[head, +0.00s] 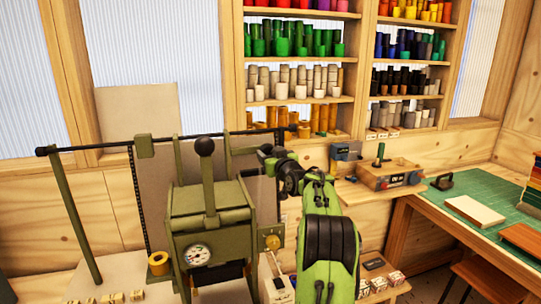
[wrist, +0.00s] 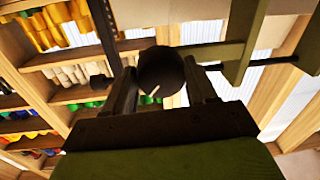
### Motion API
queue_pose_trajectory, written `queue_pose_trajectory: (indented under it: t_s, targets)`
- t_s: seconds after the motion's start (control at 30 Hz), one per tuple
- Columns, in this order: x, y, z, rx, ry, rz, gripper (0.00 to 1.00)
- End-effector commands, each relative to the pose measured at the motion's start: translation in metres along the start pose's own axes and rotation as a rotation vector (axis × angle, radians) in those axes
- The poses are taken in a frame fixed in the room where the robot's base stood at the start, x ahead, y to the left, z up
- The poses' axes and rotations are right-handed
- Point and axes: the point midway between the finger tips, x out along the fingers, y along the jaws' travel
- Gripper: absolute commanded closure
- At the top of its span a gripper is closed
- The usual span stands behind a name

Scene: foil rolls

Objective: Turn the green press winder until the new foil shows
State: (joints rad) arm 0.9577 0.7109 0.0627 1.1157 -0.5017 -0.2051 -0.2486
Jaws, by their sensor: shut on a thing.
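The green press (head: 207,215) stands left of centre in the head view, with a round gauge and an upright lever topped by a black knob. My gripper (head: 268,157) is at the upper right of the press, beside its long dark bar. In the wrist view my gripper (wrist: 160,72) is shut on a dark round winder knob (wrist: 160,75), with one finger on each side. A small pale mark shows on the knob's face. In the head view my gripper and arm mostly hide the knob. I cannot tell which foil is showing.
A gold roll (head: 158,264) sits at the press's lower left and a brass knob (head: 272,242) at its right. Shelves of coloured rolls (head: 300,82) stand behind. A control box (head: 383,174) is on the ledge at right. A green cutting mat (head: 478,180) covers the right table.

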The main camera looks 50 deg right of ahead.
Motion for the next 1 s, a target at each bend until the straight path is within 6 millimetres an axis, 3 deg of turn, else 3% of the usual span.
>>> queue_pose_trajectory:
  t_s: [0.17, 0.5, 0.83, 0.87, 1.0]
  targets:
    - [-0.0002, -0.0002, 0.0005, 0.027, 0.003, 0.0, 0.74]
    - [-0.0003, -0.0002, 0.0016, 0.413, 0.036, 0.002, 0.74]
    - [-0.0002, -0.0001, 0.0008, 0.441, 0.037, 0.003, 0.74]
    - [-0.0002, -0.0001, 0.0008, 0.441, 0.037, 0.003, 0.39]
    - [-0.0002, -0.0001, 0.0008, 0.44, 0.037, 0.003, 0.18]
